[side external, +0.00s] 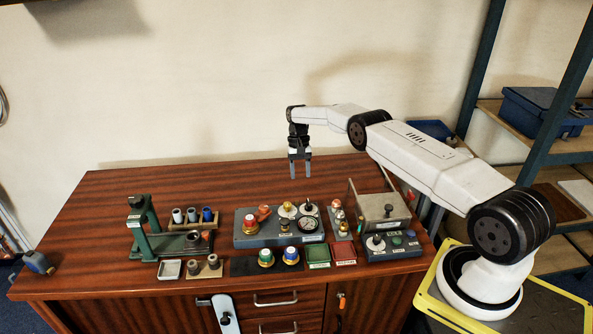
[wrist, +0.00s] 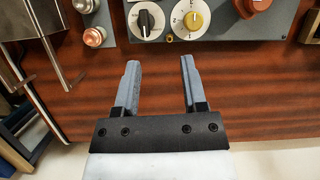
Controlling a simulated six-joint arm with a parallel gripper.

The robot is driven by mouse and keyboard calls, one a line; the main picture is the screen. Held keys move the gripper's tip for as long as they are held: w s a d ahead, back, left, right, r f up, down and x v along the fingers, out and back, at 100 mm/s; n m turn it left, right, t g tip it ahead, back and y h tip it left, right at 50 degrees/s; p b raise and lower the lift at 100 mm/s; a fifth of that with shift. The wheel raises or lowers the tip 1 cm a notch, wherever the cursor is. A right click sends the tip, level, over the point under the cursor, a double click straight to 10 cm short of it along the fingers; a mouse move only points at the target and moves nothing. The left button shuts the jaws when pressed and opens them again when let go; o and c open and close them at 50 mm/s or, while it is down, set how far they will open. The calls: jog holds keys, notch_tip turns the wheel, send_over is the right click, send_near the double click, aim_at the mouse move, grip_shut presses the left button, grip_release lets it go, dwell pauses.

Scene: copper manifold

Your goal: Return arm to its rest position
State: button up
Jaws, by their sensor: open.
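My gripper (side external: 300,172) hangs pointing down above the rear part of the wooden bench, behind the row of panels. It is open, with nothing between its fingers. In the wrist view my gripper (wrist: 158,75) shows two grey fingers spread apart over bare brown wood. My arm reaches in from the right, held well above the bench top. The grey manifold panel (side external: 250,242) stands in front of the gripper, apart from it. In the wrist view the panel's edge (wrist: 225,52) carries a black knob (wrist: 146,20) and a yellow knob (wrist: 193,20).
A metal box (side external: 383,210) and a control box (side external: 398,247) stand at the bench's right. A green press (side external: 150,240) and a rack of cylinders (side external: 190,225) stand left. Red and green trays (side external: 343,252) lie in front. The bench's back left (side external: 150,180) is clear. Shelving (side external: 545,140) stands right.

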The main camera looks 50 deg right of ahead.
jog(key=s+a+r+n+t+h, duration=0.1)
jog(key=s+a+r+n, duration=0.15)
jog(key=a+r, duration=0.4)
jog(key=s+a+r+n+t+h, duration=0.1)
jog(key=s+a+r+n+t, duration=0.15)
jog(key=a+r, duration=0.4)
jog(key=s+a+r+n+t, duration=0.1)
jog(key=s+a, duration=0.3)
jog(key=s, duration=0.6)
jog(key=s+a+r+n+t, duration=0.1)
jog(key=s+a, duration=0.4)
jog(key=s, duration=0.6)
jog(key=shift+s+a+r+n+h, duration=0.25)
jog(key=shift+r+n+h, duration=0.05)
jog(key=shift+n, duration=0.3)
